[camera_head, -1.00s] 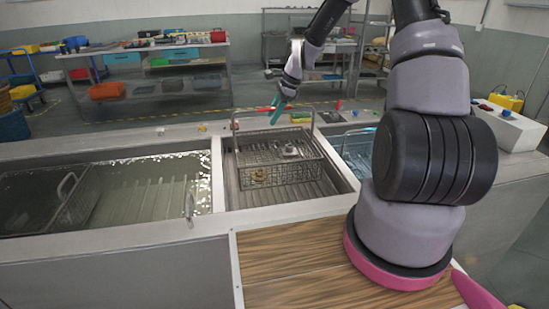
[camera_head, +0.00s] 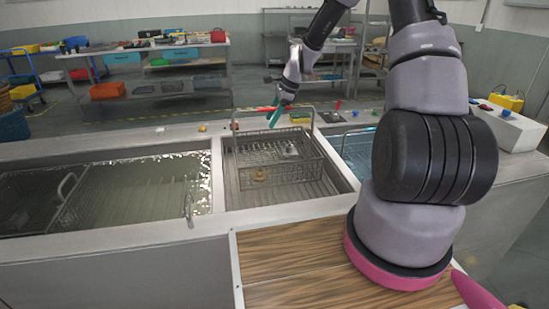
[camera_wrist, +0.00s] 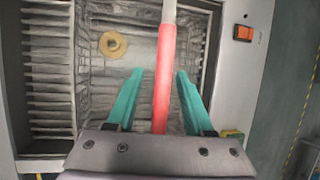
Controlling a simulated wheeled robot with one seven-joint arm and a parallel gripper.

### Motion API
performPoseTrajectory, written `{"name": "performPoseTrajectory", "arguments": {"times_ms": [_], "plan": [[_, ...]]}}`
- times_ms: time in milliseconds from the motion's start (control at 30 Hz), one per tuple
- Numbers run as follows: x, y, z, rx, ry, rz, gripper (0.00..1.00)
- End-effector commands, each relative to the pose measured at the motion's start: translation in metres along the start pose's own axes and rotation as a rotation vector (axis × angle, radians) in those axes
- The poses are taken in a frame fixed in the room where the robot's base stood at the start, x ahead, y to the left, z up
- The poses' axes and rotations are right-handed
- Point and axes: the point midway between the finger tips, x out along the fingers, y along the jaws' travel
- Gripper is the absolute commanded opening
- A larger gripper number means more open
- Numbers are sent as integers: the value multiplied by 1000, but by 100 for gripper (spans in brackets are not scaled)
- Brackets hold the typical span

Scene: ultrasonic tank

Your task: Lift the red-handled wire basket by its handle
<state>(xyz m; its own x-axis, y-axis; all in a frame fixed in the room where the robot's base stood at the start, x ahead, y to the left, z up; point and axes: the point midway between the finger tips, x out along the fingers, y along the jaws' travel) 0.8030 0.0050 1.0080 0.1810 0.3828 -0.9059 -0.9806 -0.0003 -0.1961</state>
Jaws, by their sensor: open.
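The wire basket (camera_head: 283,171) sits in the middle tank bay, its looped handle standing up above it. The handle's red grip (camera_head: 264,109) lies at my gripper (camera_head: 274,117). In the wrist view, my gripper (camera_wrist: 160,74) has its two teal fingers spread, and the red grip (camera_wrist: 164,82) runs between them in the picture, with visible gaps on both sides. Its near end is hidden by the gripper body. Whether the grip is fully at fingertip depth I cannot tell. A brass ring part (camera_wrist: 113,45) lies in the basket; it also shows in the head view (camera_head: 260,175).
A water-filled bay (camera_head: 140,190) with another basket lies to the left. A blue-tinted bay (camera_head: 357,150) lies to the right. An orange switch (camera_wrist: 244,33) is on the rim. The wood-topped surface (camera_head: 300,255) in front is clear.

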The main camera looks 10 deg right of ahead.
Motion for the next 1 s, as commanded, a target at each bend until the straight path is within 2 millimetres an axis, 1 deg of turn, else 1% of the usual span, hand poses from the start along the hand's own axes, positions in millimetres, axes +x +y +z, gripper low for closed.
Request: {"name": "performPoseTrajectory", "arguments": {"times_ms": [100, 167, 200, 233, 267, 567, 667, 767, 1000], "plan": [[0, 0, 0, 0, 0, 0, 52], [0, 0, 0, 0, 0, 0, 29], [0, 0, 0, 0, 0, 0, 14], [0, 0, 0, 0, 0, 0, 2], [0, 0, 0, 0, 0, 0, 0], [-1, -1, 0, 0, 0, -2, 0], [-4, -2, 1, 1, 0, -3, 0], [-13, -4, 5, 0, 1, -3, 0], [-54, -13, 23, -2, 1, -6, 0]]}}
